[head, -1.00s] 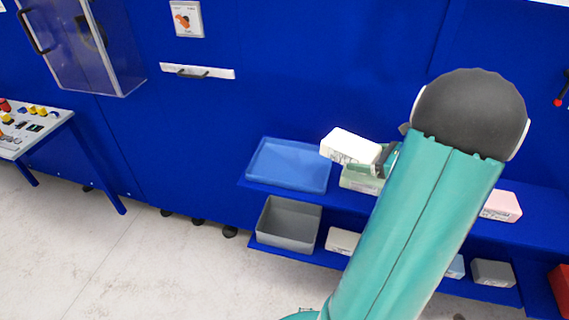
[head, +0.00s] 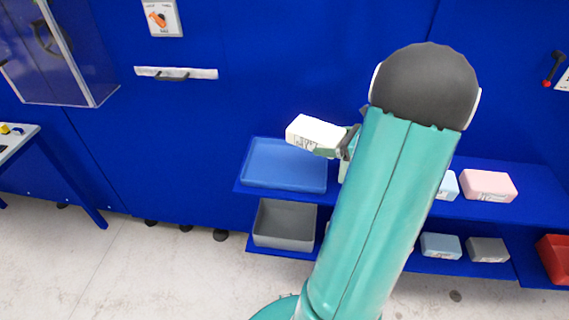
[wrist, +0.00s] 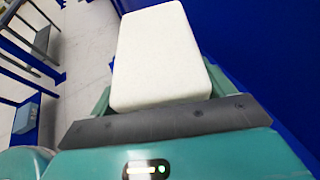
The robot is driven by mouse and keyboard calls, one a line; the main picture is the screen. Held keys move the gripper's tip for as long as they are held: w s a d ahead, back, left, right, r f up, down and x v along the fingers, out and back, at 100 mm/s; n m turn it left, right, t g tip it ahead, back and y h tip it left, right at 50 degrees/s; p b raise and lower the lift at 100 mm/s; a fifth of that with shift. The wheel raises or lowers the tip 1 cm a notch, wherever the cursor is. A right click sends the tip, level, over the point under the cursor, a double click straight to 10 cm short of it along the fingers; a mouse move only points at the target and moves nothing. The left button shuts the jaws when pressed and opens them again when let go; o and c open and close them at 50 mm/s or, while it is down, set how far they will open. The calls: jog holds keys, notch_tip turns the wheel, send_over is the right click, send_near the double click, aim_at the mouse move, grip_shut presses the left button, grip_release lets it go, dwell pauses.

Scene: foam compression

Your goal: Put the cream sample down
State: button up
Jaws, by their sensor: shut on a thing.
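The cream sample (head: 314,131) is a pale rectangular foam block with print on its side. My gripper (head: 347,140) is shut on its right end and holds it above the upper blue shelf, near the right end of the blue tray (head: 286,165). In the wrist view the cream sample (wrist: 158,55) fills the space beyond my gripper (wrist: 155,112), and its far end sticks out free. My arm hides part of the shelves behind it.
A grey bin (head: 284,225) stands on the lower shelf below the tray. A pink block (head: 488,185) and a light blue block (head: 447,186) lie on the upper shelf. Blue (head: 440,246) and grey (head: 487,250) blocks lie below. A red bin (head: 555,258) is at far right. The blue tray looks empty.

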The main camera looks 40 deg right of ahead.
jog(key=w+a+f, duration=0.4)
jog(key=w, duration=0.2)
send_over(290, 170)
jog(key=f, duration=0.4)
jog(key=shift+s+f, duration=0.25)
jog(key=shift+f, duration=0.05)
jog(key=shift+w+a+f, duration=0.1)
jog(key=shift+f, duration=0.8)
jog(key=shift+w+a+f, duration=0.1)
jog(key=shift+f, duration=0.75)
jog(key=shift+d+f, duration=0.1)
jog(key=o, duration=1)
jog(key=shift+c, duration=0.2)
